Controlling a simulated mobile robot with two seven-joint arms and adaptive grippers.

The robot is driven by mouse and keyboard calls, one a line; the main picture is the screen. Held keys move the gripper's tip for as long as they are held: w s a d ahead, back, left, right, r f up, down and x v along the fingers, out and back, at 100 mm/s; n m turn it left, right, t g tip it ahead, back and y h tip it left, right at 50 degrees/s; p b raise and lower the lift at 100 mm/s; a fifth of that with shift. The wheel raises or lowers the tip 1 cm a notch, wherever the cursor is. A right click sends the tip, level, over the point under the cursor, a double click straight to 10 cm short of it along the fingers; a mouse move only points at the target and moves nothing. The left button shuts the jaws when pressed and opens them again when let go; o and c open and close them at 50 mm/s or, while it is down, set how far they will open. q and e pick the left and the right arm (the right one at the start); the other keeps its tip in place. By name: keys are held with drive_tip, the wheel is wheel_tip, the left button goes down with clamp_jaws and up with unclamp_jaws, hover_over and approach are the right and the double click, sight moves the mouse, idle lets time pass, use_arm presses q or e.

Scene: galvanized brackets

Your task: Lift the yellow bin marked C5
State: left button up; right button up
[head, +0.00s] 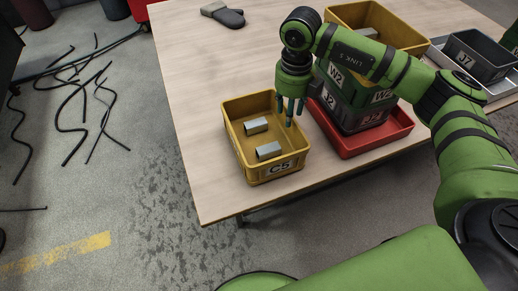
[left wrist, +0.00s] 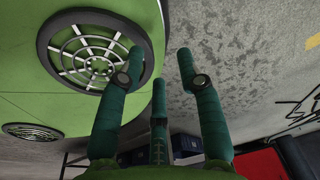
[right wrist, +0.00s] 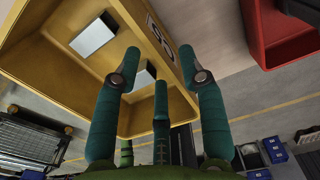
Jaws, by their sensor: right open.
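The yellow bin marked C5 (head: 257,175) stands upright near the table's front-left corner, its label facing the front edge. Two grey metal brackets (head: 257,126) lie inside it, apart from each other. My right gripper (head: 290,116) is open, fingers pointing down at the bin's right side. I cannot tell whether the fingers touch the wall. In the right wrist view the fingers (right wrist: 160,75) are spread and empty, with the yellow bin (right wrist: 55,72) close behind them. My left gripper (left wrist: 158,75) is open and empty in the left wrist view, away from the bin; the head view does not show it.
Right of the C5 bin, a red tray (head: 365,145) holds stacked bins marked W2 and J2. Another yellow bin (head: 400,22) stands behind, with a grey J7 bin (head: 480,58) at the right. The table left of the bin is clear.

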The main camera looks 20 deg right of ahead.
sight(287, 135)
drive_tip(key=shift+f, duration=0.3)
wheel_tip(287, 135, down, 3)
drive_tip(key=shift+d+r+p, duration=0.1)
drive_tip(key=shift+p, duration=0.35)
wheel_tip(287, 135, down, 3)
drive_tip(key=shift+f, duration=0.2)
drive_tip(key=c, duration=0.7)
clamp_jaws()
use_arm(q)
drive_tip(key=shift+s+d+r+g, duration=0.15)
drive_tip(key=shift+s+d+r, duration=0.1)
drive_tip(key=shift+s, duration=0.35)
drive_tip(key=shift+s+d+r+g, duration=0.15)
drive_tip(key=shift+s+d, duration=0.1)
drive_tip(key=shift+s, duration=0.35)
